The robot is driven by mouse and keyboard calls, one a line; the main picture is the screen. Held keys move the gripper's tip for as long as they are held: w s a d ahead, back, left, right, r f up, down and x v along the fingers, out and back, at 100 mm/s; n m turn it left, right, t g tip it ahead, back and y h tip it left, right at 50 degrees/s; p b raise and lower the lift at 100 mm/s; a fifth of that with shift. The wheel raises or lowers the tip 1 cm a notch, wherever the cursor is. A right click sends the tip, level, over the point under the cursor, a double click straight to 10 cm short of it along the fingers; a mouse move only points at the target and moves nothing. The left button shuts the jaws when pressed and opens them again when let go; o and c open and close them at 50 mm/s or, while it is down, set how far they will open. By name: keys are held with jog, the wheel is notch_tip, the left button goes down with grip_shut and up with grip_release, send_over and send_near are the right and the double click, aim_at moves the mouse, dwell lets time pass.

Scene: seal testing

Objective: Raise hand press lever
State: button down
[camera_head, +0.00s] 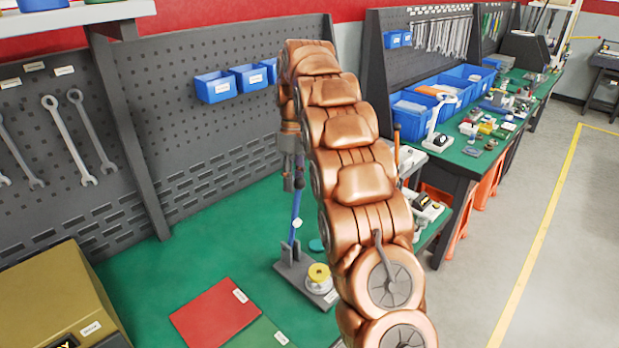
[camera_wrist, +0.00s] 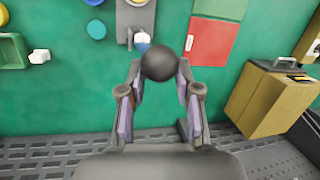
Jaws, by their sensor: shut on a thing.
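The hand press stands on the green bench, its grey base (camera_head: 295,274) carrying a yellow-topped round piece (camera_head: 319,274). Its blue lever (camera_head: 296,215) points up, close to upright, in the head view. My gripper (camera_head: 294,182) is at the lever's top end. In the wrist view, a round black knob (camera_wrist: 159,62) sits between the two fingers of my gripper, which is shut on it. The press base (camera_wrist: 136,18) shows beyond the knob at the top of that view. The knob hides most of the lever there.
A red sheet (camera_head: 215,314) lies on the bench left of the press, with a green sheet (camera_head: 262,335) beside it. A gold box (camera_head: 60,300) stands at the near left. A pegboard (camera_head: 215,130) with blue bins rises behind.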

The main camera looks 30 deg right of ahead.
jog(key=shift+w+a+p, duration=0.1)
jog(key=shift+w+p, duration=0.8)
jog(key=shift+w, duration=0.35)
jog(key=c, duration=1.9)
grip_release()
jog(key=shift+d+f, duration=0.1)
jog(key=shift+d, duration=0.1)
jog(key=shift+o, duration=1)
jog(key=shift+d, duration=0.15)
jog(key=o, duration=0.3)
jog(key=shift+a, duration=0.4)
jog(key=o, duration=0.6)
jog(key=shift+s, duration=0.1)
